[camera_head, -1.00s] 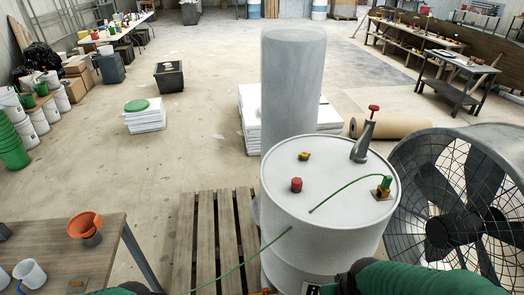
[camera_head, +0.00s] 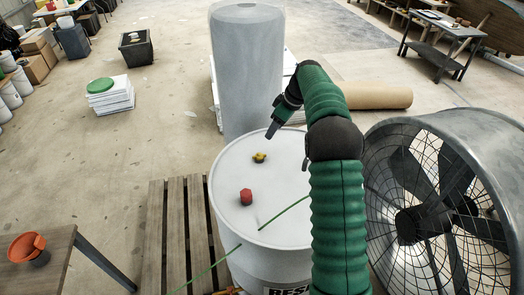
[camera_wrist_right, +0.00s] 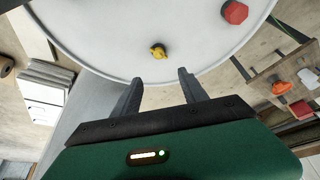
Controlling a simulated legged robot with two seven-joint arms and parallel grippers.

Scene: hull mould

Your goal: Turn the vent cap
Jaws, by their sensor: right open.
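The white drum (camera_head: 232,222) stands upright with a flat lid. On the lid are a small yellow cap (camera_head: 259,157) towards the far side and a red faceted cap (camera_head: 246,197) nearer me. I cannot tell by label which is the vent cap. My right gripper (camera_head: 271,132) hangs above the far part of the lid, close to the yellow cap and apart from it. In the right wrist view its jaws (camera_wrist_right: 160,78) are open and empty, with the yellow cap (camera_wrist_right: 158,52) just beyond the fingertips and the red cap (camera_wrist_right: 235,12) farther right. My left gripper is out of view.
A tall grey cylinder (camera_head: 247,75) stands behind the drum. A large fan (camera_head: 440,210) is at right, a wooden pallet (camera_head: 176,230) at left.

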